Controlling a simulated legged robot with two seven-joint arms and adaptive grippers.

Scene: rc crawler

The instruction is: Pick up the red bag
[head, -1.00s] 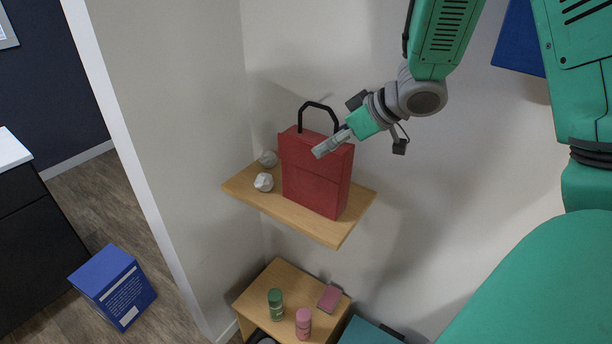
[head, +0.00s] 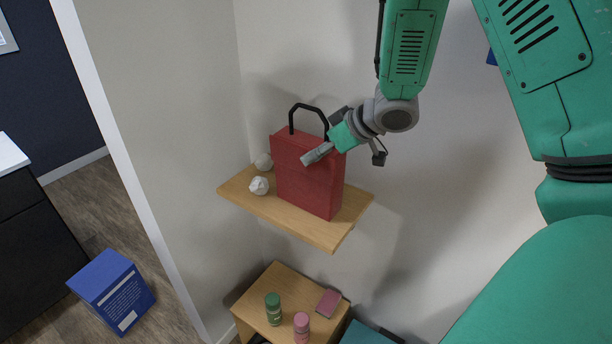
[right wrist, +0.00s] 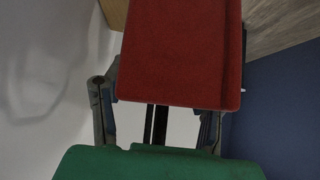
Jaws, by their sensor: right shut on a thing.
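The red bag (head: 310,182) stands upright on the wooden wall shelf (head: 277,220); I cannot tell whether its base has lifted slightly. Its black handle (head: 307,107) rises from the top. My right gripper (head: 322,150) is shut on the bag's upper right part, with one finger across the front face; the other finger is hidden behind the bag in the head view. In the right wrist view the red bag (right wrist: 182,55) fills the space between the fingers of the right gripper (right wrist: 158,105). My left gripper is not in view.
Two pale faceted objects, one in front (head: 259,186) and one behind (head: 264,162), sit left of the bag. A lower wooden stand (head: 262,288) holds a green bottle (head: 273,308), a pink bottle (head: 301,327) and a pink box (head: 328,302). A blue box (head: 112,290) is on the floor.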

